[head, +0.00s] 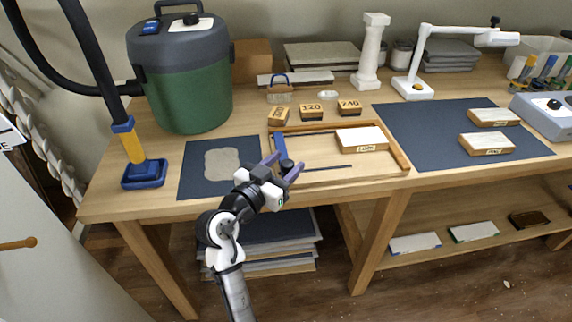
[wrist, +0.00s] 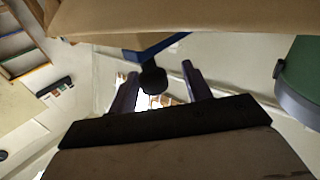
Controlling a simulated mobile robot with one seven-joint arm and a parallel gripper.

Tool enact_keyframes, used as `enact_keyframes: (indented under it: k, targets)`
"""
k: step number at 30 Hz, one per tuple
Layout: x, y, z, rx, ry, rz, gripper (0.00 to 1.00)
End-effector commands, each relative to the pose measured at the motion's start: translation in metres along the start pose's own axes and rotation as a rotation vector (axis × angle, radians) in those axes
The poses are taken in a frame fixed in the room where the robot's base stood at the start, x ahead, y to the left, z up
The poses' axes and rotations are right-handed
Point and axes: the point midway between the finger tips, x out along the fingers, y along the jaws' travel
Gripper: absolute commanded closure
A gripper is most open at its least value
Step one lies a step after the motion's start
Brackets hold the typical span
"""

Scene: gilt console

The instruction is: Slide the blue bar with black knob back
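The blue bar (head: 280,146) lies at the left end of a shallow wooden tray (head: 325,176) on the bench. Its black knob (head: 287,164) is at the bar's near end. My gripper (head: 282,166) is open at the tray's near-left corner, with its purple fingers on either side of the knob. In the wrist view the knob (wrist: 153,79) shows between the spread fingertips (wrist: 158,84), with a gap on each side, nearer the left finger. The blue bar (wrist: 160,46) runs behind it. Whether the knob sits fully within finger depth I cannot tell.
A labelled block (head: 361,139) sits in the tray's right part. Blocks marked 120 (head: 311,112) and 240 (head: 349,108) stand behind the tray. A dark mat (head: 195,185) lies left of it, a green canister (head: 188,85) behind that. A larger dark mat (head: 430,125) lies right.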

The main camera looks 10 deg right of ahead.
Motion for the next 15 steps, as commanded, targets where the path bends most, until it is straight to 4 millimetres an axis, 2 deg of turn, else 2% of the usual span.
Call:
enact_keyframes:
  k: [8, 11, 15]
  targets:
    - [-0.003, 0.002, 0.001, 0.0, 0.0, 0.005, 0.51]
    - [-0.015, 0.001, 0.002, 0.0, 0.001, 0.002, 0.51]
    - [-0.043, 0.0, 0.003, 0.001, 0.001, -0.001, 0.51]
